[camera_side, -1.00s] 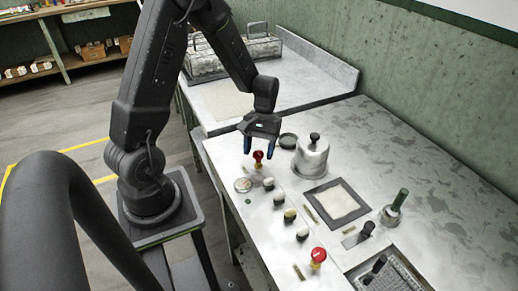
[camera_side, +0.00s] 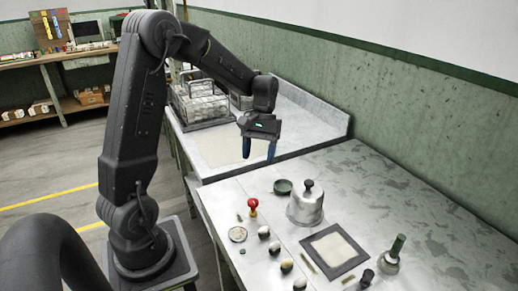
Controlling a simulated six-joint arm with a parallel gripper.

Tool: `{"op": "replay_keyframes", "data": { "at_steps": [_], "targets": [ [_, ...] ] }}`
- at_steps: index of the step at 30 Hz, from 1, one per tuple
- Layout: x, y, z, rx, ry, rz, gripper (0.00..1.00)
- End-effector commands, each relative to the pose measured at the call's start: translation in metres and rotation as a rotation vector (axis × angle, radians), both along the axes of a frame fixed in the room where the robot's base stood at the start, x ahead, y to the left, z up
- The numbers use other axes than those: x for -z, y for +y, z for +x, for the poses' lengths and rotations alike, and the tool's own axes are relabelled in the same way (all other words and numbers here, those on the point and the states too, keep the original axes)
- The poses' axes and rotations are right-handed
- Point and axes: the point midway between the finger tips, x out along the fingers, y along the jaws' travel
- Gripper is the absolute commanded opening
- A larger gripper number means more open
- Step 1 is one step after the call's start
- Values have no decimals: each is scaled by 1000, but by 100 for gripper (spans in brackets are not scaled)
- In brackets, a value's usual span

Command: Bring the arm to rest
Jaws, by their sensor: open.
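My gripper (camera_side: 259,150) hangs from my arm with its two blue-tipped fingers apart and pointing down. It is open, with nothing between the fingers. It is in the air over the far part of the workbench, above and behind the red knob (camera_side: 253,205). My arm rises from its base at the left and bends over toward the bench.
A silver domed pot (camera_side: 306,206) with a black knob stands near a small dark green dish (camera_side: 283,187). A dark-framed pale pad (camera_side: 335,247) and a green-handled tool (camera_side: 394,250) are nearer. A wire rack (camera_side: 202,105) stands on the back bench.

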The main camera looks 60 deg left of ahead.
Motion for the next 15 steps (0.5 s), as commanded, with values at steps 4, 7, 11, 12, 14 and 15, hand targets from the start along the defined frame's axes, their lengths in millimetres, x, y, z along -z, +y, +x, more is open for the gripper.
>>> {"op": "replay_keyframes", "data": {
  "at_steps": [4,7,11,12,14,15],
  "targets": [
    [-10,3,3,-1,0,0,59],
    [-11,4,3,-1,0,0,59],
    [-11,4,3,-1,0,0,59],
    [-11,4,3,-1,0,0,59],
    [-11,3,3,0,0,0,59],
    [-12,2,3,3,-4,2,59]
  ]
}}
